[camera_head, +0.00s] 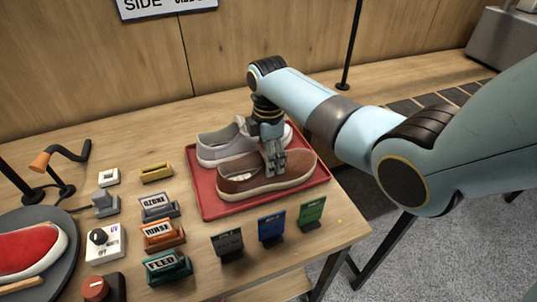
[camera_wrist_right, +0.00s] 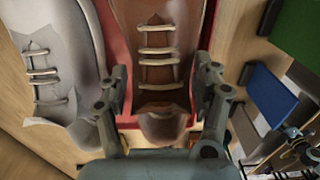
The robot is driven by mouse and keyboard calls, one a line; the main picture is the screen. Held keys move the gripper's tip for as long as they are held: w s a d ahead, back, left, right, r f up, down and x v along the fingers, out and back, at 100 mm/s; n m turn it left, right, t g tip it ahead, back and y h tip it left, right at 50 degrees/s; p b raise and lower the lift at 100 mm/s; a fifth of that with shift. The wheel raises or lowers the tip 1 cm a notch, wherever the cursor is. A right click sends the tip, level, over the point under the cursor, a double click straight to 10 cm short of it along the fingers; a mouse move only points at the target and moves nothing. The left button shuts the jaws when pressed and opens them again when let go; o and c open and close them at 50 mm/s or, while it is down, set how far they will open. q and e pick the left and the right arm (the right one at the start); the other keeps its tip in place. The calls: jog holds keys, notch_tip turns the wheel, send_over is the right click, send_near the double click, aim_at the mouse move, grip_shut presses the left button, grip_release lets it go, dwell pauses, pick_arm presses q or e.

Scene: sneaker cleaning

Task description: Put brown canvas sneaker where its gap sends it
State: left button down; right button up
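The brown canvas sneaker (camera_head: 243,184) lies on the front part of a red tray (camera_head: 210,205), with a pale sole and light laces. My right gripper (camera_head: 275,170) comes down over it from above. In the right wrist view, the gripper (camera_wrist_right: 161,75) is open, with one finger on each side of the brown sneaker (camera_wrist_right: 157,55) near its ankle opening. A strip of red tray shows between the left finger and the shoe; contact on the right side is unclear. A grey sneaker (camera_head: 222,146) lies behind it on the tray. My left gripper is not in view.
Label holders marked OZONE (camera_head: 156,204), RINSE (camera_head: 160,232) and FEED (camera_head: 166,264) stand left of the tray. Black (camera_head: 228,243), blue (camera_head: 271,227) and green (camera_head: 312,212) cards stand before it. A red shoe (camera_head: 30,252) lies on a dark round plate at far left.

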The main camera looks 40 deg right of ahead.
jog(key=o, duration=0.4)
jog(key=shift+c, duration=0.2)
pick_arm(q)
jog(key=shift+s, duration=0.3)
pick_arm(e)
jog(key=shift+r, duration=0.4)
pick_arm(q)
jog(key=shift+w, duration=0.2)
pick_arm(e)
notch_tip(320, 180, up, 12)
jog(key=shift+f, duration=0.2)
jog(key=shift+f, duration=0.1)
